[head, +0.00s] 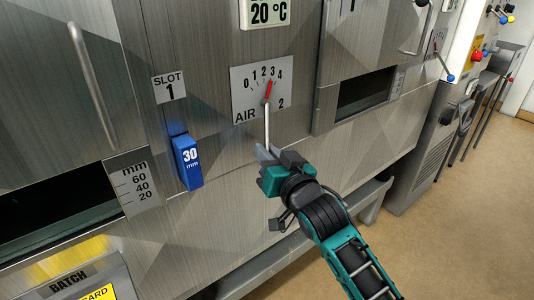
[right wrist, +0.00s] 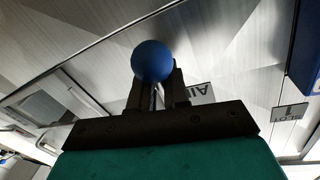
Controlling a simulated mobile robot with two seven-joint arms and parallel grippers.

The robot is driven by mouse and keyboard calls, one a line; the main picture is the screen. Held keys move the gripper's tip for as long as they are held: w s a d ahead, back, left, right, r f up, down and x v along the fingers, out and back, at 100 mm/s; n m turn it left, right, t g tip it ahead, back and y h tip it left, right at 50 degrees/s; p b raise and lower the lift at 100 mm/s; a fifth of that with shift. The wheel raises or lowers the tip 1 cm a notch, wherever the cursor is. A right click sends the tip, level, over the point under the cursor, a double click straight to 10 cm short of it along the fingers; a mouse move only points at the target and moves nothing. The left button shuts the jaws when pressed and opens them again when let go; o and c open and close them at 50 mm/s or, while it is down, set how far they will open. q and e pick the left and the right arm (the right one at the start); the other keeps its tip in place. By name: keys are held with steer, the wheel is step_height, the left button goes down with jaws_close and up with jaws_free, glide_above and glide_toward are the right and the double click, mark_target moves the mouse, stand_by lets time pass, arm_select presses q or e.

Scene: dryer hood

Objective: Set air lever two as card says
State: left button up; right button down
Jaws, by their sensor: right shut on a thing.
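The air plate (head: 262,88) on the steel front reads AIR and 2, with a scale from 0 to 4. Its red pointer (head: 269,90) stands near 3. The lever's thin metal rod (head: 268,128) hangs almost straight down from the pivot. My right gripper (head: 268,153) is at the rod's lower end, shut on the lever's blue ball knob (right wrist: 152,60), which shows between the fingers in the right wrist view. The gripper hides the knob in the head view. A yellow card (head: 98,293) is cut off at the lower left; its values are not readable. My left gripper is out of view.
A blue 30 mm block (head: 188,162) sticks out left of the lever, below the SLOT 1 label (head: 169,87). A vertical handle (head: 92,85) is at far left. Another blue-knobbed lever (head: 444,68) is at right. Open floor (head: 470,220) lies at lower right.

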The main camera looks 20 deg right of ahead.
steer(key=shift+w+d+n, duration=0.1)
steer(key=shift+d+n, duration=0.25)
steer(key=shift+n, duration=0.05)
arm_select(q)
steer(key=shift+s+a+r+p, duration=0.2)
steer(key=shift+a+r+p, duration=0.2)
steer(key=shift+p, duration=0.3)
arm_select(e)
steer(key=n, duration=0.1)
steer(key=d+n, duration=0.1)
steer(key=w+d+n, duration=0.1)
steer(key=shift+d+f+t, duration=0.2)
steer(key=shift+f+t, duration=0.05)
steer(key=shift+t, duration=0.15)
steer(key=c, duration=1.2)
jaws_free()
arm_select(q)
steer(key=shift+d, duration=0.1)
arm_select(e)
steer(key=shift+s, duration=0.15)
